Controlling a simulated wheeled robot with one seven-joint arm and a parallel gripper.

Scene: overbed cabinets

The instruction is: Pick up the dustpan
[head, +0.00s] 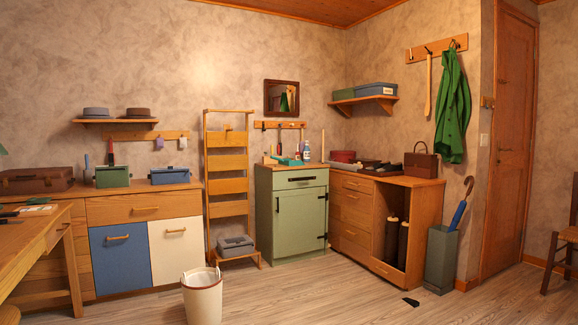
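A flat teal object (289,161) that looks like the dustpan lies on top of the green cabinet (292,218), near its front edge. It is small in the picture, so I cannot be sure of its exact shape or which way its handle points. A blue-and-white bottle (306,152) stands close behind it on the right, and other small items stand around it. My gripper is not in view.
A white bin (202,296) stands on the floor in front. A small dark flat piece (411,302) lies on the floor at right. A wooden ladder shelf (228,190) stands left of the green cabinet. The floor before the cabinet is clear.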

